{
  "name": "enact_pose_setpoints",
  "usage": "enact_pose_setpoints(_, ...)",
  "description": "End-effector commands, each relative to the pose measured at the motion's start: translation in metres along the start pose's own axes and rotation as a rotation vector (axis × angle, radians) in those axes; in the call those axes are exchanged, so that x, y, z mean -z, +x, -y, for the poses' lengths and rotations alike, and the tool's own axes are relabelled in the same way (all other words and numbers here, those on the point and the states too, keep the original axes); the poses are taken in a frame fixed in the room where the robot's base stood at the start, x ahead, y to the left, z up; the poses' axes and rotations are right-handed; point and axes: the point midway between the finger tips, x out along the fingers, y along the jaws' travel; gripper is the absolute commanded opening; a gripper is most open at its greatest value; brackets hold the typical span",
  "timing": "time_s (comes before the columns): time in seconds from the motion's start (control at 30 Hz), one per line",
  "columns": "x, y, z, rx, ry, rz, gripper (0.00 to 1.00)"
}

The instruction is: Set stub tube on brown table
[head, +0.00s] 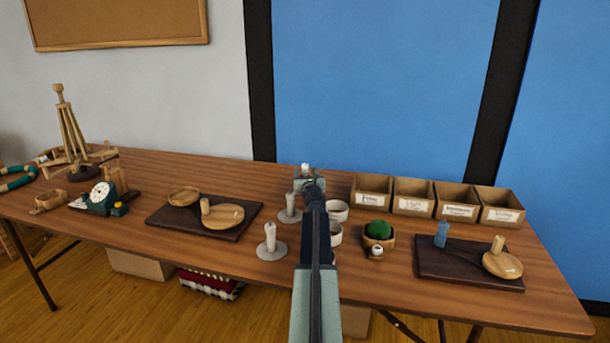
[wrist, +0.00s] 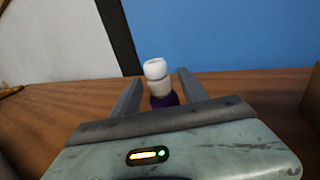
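A small tube-like piece with a white top, pale middle and purple lower part (wrist: 157,84) shows between my gripper's fingers in the wrist view. I cannot tell for sure that it is the stub tube. My gripper (wrist: 158,88) has its fingers apart, with a gap on both sides of the piece. In the head view my gripper (head: 307,175) is over the back middle of the brown table (head: 330,290), with a white top (head: 305,167) showing at its tip. The piece's lower end is hidden, so I cannot tell whether it touches the table.
White candle-like pieces on round bases (head: 270,243) and white cups (head: 337,211) stand near my arm. Open boxes (head: 412,206) line the back right. Dark boards with wooden dishes lie left (head: 180,222) and right (head: 450,272). The table's front edge is mostly clear.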

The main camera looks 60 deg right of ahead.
Motion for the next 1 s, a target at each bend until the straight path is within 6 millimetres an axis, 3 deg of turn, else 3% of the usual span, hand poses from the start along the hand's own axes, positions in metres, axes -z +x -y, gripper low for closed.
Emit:
enact_pose_setpoints(0.27,0.0,-0.006,0.0,0.0,0.0,0.0,0.52)
enact_pose_setpoints(0.7,0.0,-0.079,0.0,0.0,0.0,0.0,0.52)
enact_pose_setpoints(1.0,0.0,-0.079,0.001,0.0,0.0,0.0,0.52)
